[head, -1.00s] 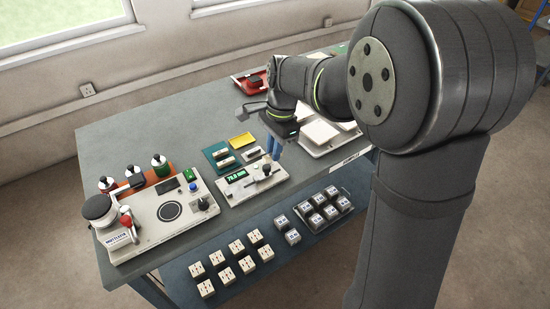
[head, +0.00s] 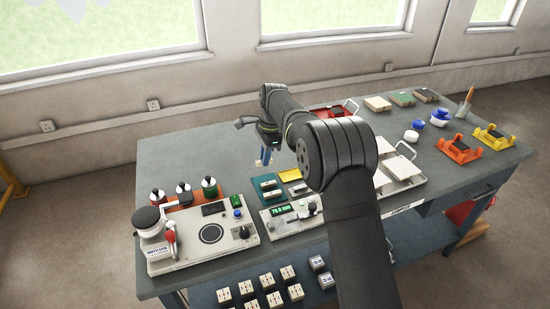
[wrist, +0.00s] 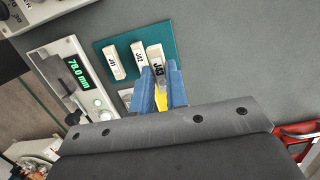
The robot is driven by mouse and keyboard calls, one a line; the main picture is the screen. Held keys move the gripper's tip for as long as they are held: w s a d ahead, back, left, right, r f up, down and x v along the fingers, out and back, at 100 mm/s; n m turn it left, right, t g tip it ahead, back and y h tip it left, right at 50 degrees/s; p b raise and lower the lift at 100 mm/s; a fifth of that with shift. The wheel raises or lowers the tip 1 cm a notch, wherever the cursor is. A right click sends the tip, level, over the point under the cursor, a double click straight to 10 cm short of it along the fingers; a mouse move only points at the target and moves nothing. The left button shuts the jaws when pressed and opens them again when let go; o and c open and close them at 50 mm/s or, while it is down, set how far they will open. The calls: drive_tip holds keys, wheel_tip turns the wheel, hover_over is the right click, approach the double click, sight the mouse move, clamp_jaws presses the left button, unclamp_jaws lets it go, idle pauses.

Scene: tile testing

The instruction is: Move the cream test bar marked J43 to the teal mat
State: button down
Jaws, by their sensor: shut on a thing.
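My gripper (wrist: 162,75) has blue fingers shut on the cream test bar marked J43 (wrist: 155,60). In the wrist view the bar shows over the right part of the teal mat (wrist: 108,46), beside bar J42 (wrist: 138,57); bar J41 (wrist: 113,63) lies further left on the mat. In the head view my gripper (head: 264,162) appears raised above the bench, behind the teal mat (head: 257,195). The held bar is hard to make out there. I cannot tell its exact height above the mat.
A gauge with a green display (head: 281,210) stands in front of the mat. A yellow tray (head: 289,174) lies right of it. A testing machine (head: 200,240) and several bottles stand left. Bare grey bench lies behind the mat.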

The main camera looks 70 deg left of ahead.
sight(264, 180)
drive_tip(key=shift+f, duration=3.2)
drive_tip(key=shift+f, duration=0.25)
drive_tip(key=c, duration=0.9)
unclamp_jaws()
drive_tip(key=shift+c, duration=0.2)
drive_tip(key=shift+r, duration=0.1)
drive_tip(key=shift+r, duration=2.9)
drive_tip(key=shift+f, duration=0.1)
drive_tip(key=shift+f, duration=2.95)
